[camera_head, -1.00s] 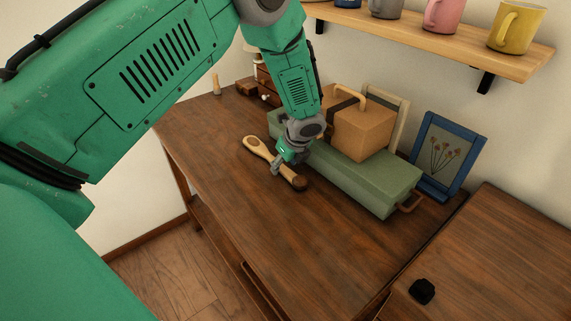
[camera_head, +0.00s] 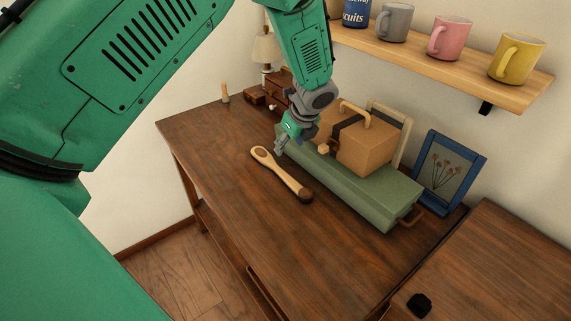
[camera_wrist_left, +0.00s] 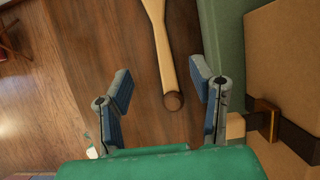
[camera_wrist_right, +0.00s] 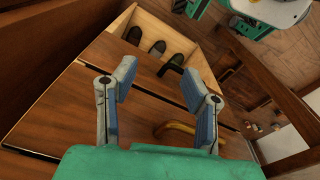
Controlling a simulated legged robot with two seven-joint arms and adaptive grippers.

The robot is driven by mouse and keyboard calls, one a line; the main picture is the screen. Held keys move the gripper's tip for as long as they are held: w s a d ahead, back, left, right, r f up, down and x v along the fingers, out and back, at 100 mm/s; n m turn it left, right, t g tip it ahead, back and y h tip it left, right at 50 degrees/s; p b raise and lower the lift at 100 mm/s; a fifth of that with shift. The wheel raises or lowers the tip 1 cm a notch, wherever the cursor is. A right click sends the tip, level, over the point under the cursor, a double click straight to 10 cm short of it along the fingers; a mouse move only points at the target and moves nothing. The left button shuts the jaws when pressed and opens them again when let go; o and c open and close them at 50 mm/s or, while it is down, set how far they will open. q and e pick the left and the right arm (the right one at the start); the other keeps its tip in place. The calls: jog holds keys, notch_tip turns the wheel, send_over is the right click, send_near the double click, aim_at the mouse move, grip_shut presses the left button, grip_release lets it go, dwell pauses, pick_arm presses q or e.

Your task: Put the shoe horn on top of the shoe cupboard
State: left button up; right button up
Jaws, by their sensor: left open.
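The shoe horn (camera_head: 281,174), pale with a dark end, lies on the dark wooden top (camera_head: 225,160) in front of a long green box. My left gripper (camera_head: 281,149) is above and behind it, apart from it. In the left wrist view the shoe horn (camera_wrist_left: 166,60) extends between the open, empty fingers of my left gripper (camera_wrist_left: 164,80). The right wrist view shows my right gripper (camera_wrist_right: 159,75) open and empty above wooden furniture with an open compartment of dark shoes (camera_wrist_right: 158,48), which looks like the shoe cupboard (camera_wrist_right: 125,65). My right gripper is outside the head view.
The green box (camera_head: 370,190) carries a tan case (camera_head: 365,148). A blue picture frame (camera_head: 450,172) stands to its right, and a shelf with mugs (camera_head: 440,62) hangs above. Another wooden top (camera_head: 490,260) at lower right bears a small black object (camera_head: 419,304). A curved handle (camera_wrist_right: 175,128) is near my right gripper.

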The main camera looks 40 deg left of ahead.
pick_arm(q)
jog(key=b, duration=0.1)
send_near(280, 170)
jog(key=x, duration=0.5)
jog(key=shift+s, duration=0.1)
jog(key=x, duration=0.4)
jog(key=shift+a+f, duration=0.2)
jog(key=shift+a, duration=0.05)
jog(key=shift+d, duration=0.15)
grip_shut()
